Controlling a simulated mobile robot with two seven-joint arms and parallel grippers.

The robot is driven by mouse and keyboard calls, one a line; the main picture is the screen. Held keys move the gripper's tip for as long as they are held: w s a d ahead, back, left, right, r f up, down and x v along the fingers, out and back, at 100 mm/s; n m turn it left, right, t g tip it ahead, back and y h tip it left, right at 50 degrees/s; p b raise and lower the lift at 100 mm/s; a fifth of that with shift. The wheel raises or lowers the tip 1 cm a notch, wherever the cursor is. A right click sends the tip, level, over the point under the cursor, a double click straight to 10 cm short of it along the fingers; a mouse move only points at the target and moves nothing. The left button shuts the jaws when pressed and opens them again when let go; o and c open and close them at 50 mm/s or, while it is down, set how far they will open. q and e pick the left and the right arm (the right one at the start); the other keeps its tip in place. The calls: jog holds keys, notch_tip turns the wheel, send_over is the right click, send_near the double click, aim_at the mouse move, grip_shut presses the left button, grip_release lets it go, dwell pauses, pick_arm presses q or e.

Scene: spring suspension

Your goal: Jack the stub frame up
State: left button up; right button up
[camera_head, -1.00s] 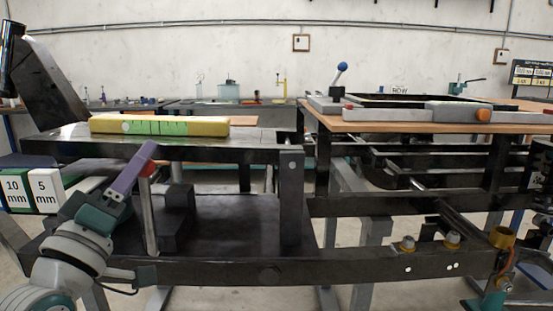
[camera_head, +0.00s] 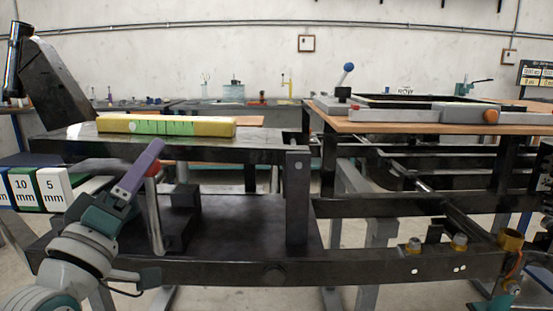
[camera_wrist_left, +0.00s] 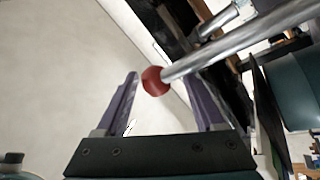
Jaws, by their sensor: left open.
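The black stub frame (camera_head: 200,268) spans the middle of the head view. A silver lever (camera_head: 156,215) with a red knob (camera_head: 152,170) stands steeply, slightly tilted, over its dark lower plate, beside a black block (camera_head: 185,215). My left gripper (camera_head: 157,147) comes in from the lower left, purple fingers pointing up and right at the knob. In the left wrist view the fingers (camera_wrist_left: 164,80) are open, and the red knob (camera_wrist_left: 154,81) appears between them. I cannot tell whether a finger touches it. My right gripper does not show.
A yellow and green bar (camera_head: 166,126) lies on the frame's upper plate. Gauge blocks marked 10 mm and 5 mm (camera_head: 54,189) stand at the left. A wooden-topped bench (camera_head: 400,128) with a blue-knobbed lever (camera_head: 347,68) is at the right. A gold-coloured cup (camera_head: 510,238) sits at lower right.

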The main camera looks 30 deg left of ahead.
pick_arm(q)
jog(key=b+v, duration=0.1)
jog(key=v, duration=0.9)
